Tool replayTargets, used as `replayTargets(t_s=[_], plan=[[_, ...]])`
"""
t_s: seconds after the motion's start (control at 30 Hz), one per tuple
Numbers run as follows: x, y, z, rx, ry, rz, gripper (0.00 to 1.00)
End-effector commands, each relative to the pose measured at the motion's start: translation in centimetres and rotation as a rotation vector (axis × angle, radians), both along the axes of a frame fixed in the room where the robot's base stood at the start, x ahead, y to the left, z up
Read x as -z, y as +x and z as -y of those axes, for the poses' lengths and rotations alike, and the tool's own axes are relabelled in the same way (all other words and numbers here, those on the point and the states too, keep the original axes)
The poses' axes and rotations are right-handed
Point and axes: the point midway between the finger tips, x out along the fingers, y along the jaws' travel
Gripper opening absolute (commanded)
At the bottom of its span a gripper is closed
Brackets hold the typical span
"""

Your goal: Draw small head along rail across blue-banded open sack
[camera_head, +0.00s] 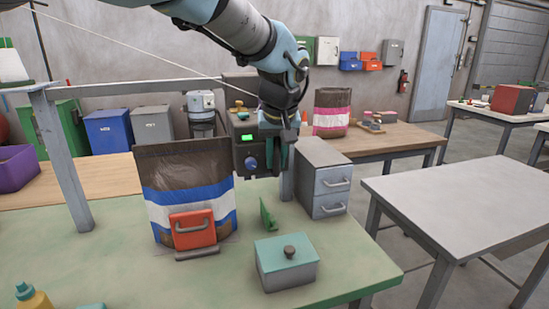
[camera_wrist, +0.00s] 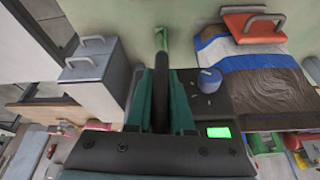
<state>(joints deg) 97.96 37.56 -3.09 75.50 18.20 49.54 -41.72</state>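The small head (camera_head: 247,150) is a dark box with a lit green display and a blue knob. It hangs at the right edge of the blue-banded sack (camera_head: 160,170), which is brown with blue and white bands and stands upright. The sack also shows in the wrist view (camera_wrist: 262,85). My gripper (camera_head: 277,150) is at the head's right side. In the wrist view, its teal fingers (camera_wrist: 161,100) close around a dark part beside the head (camera_wrist: 215,105). A thin rail (camera_head: 140,81) runs from the left post toward my arm, which hides its right end.
A red block with a handle (camera_head: 193,229) stands against the sack's front. A teal-lidded box (camera_head: 286,263), a small green piece (camera_head: 268,214) and a grey drawer unit (camera_head: 322,180) are to the right. A grey post (camera_head: 68,165) stands left; a cable crosses above.

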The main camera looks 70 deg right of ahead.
Motion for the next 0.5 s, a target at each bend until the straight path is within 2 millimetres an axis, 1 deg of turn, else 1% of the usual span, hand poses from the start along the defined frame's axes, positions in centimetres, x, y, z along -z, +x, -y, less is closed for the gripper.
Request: replayTargets(t_s=[0.03,0.2,0.27,0.5], plan=[[-0.42,-1.42,0.37,0.020,-0.019,-0.015,0.25],[-0.37,-1.25,0.33,0.018,-0.018,-0.014,0.44],[-0.36,-1.18,0.32,0.017,-0.017,-0.013,0.50],[-0.28,-0.89,0.25,0.012,-0.014,-0.010,0.50]])
